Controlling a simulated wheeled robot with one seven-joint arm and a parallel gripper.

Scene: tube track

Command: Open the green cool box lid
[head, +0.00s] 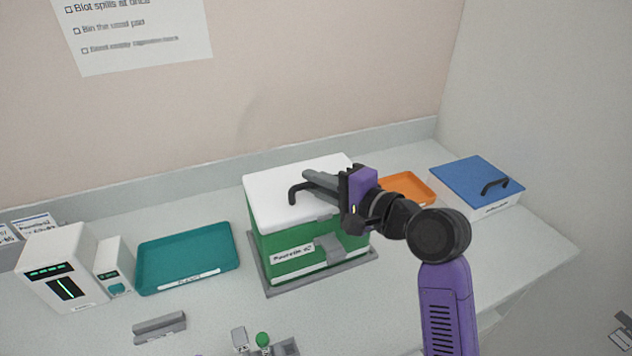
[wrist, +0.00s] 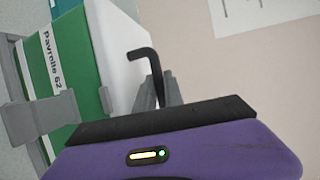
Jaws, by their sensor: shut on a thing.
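The green cool box (head: 285,251) stands on the counter in the middle of the head view, with a label on its front. Its white lid (head: 271,205) lies flat on top and looks closed. A dark bar handle (head: 295,191) sits on the lid. My gripper (head: 308,181) reaches in from the right and is shut on the handle. In the wrist view the fingers (wrist: 158,92) meet the dark handle (wrist: 146,56) beside the white lid (wrist: 115,45). The green box wall (wrist: 75,45) shows at the left. The fingers hide part of the handle.
A teal tray (head: 187,257) and a white device (head: 62,268) stand left of the box. An orange tray (head: 408,187) and a blue-lidded box (head: 476,181) stand to its right. A grey block (head: 159,327) lies in front. The wall rises behind the counter.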

